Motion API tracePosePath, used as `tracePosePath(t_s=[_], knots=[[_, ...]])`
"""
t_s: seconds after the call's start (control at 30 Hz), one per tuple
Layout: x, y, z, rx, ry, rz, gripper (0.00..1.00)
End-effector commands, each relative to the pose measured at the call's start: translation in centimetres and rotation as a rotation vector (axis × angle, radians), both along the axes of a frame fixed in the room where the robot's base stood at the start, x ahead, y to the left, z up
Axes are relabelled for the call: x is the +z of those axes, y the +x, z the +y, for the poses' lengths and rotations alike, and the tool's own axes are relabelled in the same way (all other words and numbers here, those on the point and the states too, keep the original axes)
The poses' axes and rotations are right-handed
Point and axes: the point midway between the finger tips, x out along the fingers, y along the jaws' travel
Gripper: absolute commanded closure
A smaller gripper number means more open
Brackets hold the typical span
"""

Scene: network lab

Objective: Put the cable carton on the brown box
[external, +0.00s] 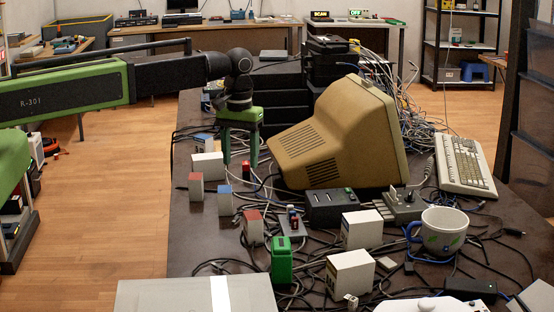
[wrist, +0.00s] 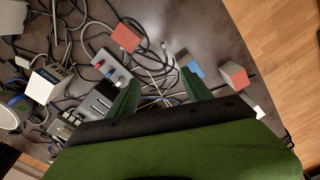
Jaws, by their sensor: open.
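My gripper (external: 240,162) hangs over the left part of the dark table, fingers pointing down and apart, with nothing between them. In the wrist view its green fingers (wrist: 160,78) are spread above cables. Several small cartons stand near it: one white and red (external: 196,187), one white with a blue top (external: 225,201), one with a red top (external: 253,228). A larger white box (external: 208,166) lies just left of the fingers. I cannot tell which of these is the cable carton. No box is plainly brown.
A tan monitor (external: 335,140) stands close right of my gripper. Loose cables (wrist: 150,68) cover much of the table. A green box (external: 281,262), white boxes (external: 362,230), a mug (external: 440,232) and a keyboard (external: 466,165) stand nearer or to the right.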

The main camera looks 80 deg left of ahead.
Motion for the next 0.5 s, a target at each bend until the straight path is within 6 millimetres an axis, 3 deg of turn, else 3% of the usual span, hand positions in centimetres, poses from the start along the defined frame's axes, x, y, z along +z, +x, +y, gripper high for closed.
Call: tracePosePath(t_s=[0.03,0.1,0.2,0.33,0.5], knots=[[0.0,-2.1,-6.6,-0.193,0.000,0.001,0.42],[0.0,-4.0,-13.5,-0.455,0.000,0.001,0.42],[0.0,-7.0,-20.9,-0.768,0.000,0.001,0.42],[0.0,-9.4,-25.7,-1.004,0.000,0.001,0.42],[0.0,-9.7,-26.7,-1.066,0.000,0.001,0.42]])
